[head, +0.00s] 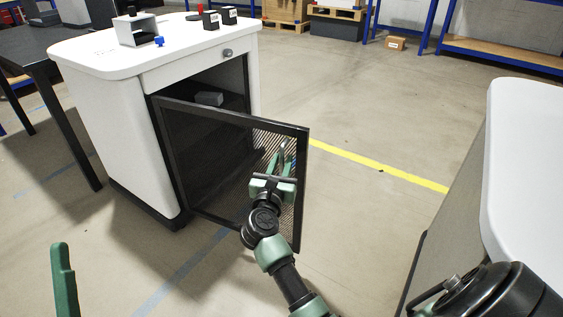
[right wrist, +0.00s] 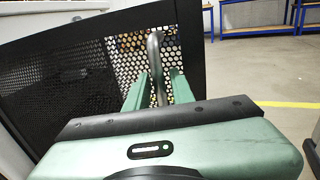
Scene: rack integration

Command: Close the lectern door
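The white lectern (head: 115,130) stands at the left in the head view. Its black-framed mesh door (head: 225,165) is swung open towards me, and it fills much of the right wrist view (right wrist: 70,85). A silver handle (right wrist: 155,58) is on the door. My right gripper (head: 282,152) is at the door's free-edge side; in the right wrist view its green fingers (right wrist: 158,85) stand apart on either side of the handle, with gaps visible. Contact with the handle is unclear. Only one green finger of my left gripper (head: 65,280) shows at the lower left.
A small grey block (head: 208,98) sits inside the lectern. A grey holder (head: 137,30) and black boxes stand on its top. A dark table (head: 50,45) is at the left. Another white-topped unit (head: 530,140) is at the right. The floor between is clear.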

